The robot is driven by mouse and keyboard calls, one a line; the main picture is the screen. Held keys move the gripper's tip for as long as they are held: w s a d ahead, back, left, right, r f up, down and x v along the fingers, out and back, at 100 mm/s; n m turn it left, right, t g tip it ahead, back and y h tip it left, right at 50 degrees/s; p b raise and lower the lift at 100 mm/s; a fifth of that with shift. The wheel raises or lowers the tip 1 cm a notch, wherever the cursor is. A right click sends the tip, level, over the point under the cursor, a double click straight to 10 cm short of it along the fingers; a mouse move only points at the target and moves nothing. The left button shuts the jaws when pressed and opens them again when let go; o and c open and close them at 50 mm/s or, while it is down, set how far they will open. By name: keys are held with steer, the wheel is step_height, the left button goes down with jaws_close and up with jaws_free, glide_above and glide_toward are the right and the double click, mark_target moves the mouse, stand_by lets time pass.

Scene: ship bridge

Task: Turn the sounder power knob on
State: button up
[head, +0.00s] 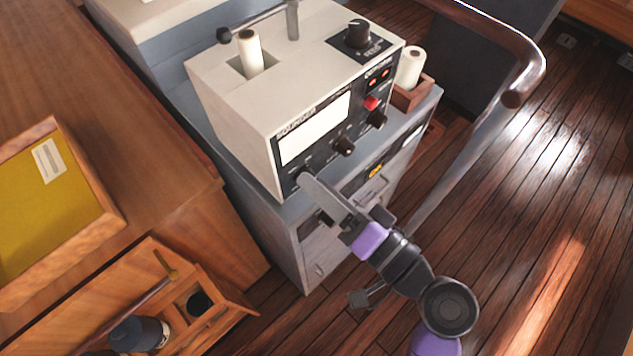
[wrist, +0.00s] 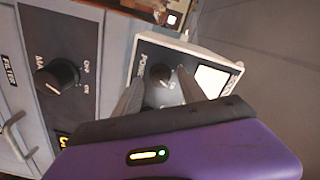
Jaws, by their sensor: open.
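The sounder (head: 225,95) is a pale box with a dark front panel and a white screen (head: 315,128), standing on a grey cabinet. In the wrist view its power knob (wrist: 158,74) is a round black knob with a light pointer mark, beside lettering that begins "PO". My gripper (head: 304,183) reaches the lower left corner of the panel. In the wrist view its open fingers (wrist: 161,77) stand on either side of the knob; I cannot tell whether they touch it.
Other knobs (head: 344,146) and a red button (head: 371,103) are on the sounder's front. A larger black knob (wrist: 57,77) with on/off lettering is on the cabinet panel. A curved handrail (head: 490,38) rises at right; a wooden desk (head: 130,110) is at left.

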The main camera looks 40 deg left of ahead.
steer(key=d+b, duration=0.1)
steer(key=d, duration=0.5)
steer(key=shift+s+d, duration=0.3)
steer(key=shift+d, duration=0.05)
steer(key=w+d+f+m+t+h, duration=0.2)
steer(key=w+d+m+t+h, duration=0.15)
steer(key=w+t, duration=0.45)
steer(key=s+d+f+m+t+h, duration=0.1)
steer(key=d+f+m+t+h, duration=0.2)
steer(key=d, duration=0.5)
steer(key=s+d+f+m+t+h, duration=0.1)
steer(key=d+t+h, duration=0.1)
steer(key=d+h, duration=0.4)
steer(key=s+d+h, duration=0.1)
steer(key=s+d, duration=0.3)
steer(key=s, duration=0.3)
steer(key=s+d+r+n+h, duration=0.1)
steer(key=s+d+h, duration=0.1)
steer(key=s+d, duration=0.3)
steer(key=s+d+n+h, duration=0.1)
steer(key=s+d, duration=0.3)
steer(key=s, duration=0.6)
steer(key=shift+s+d+r+h, duration=0.25)
steer(key=shift+d+h, duration=0.1)
steer(key=shift+h, duration=0.4)
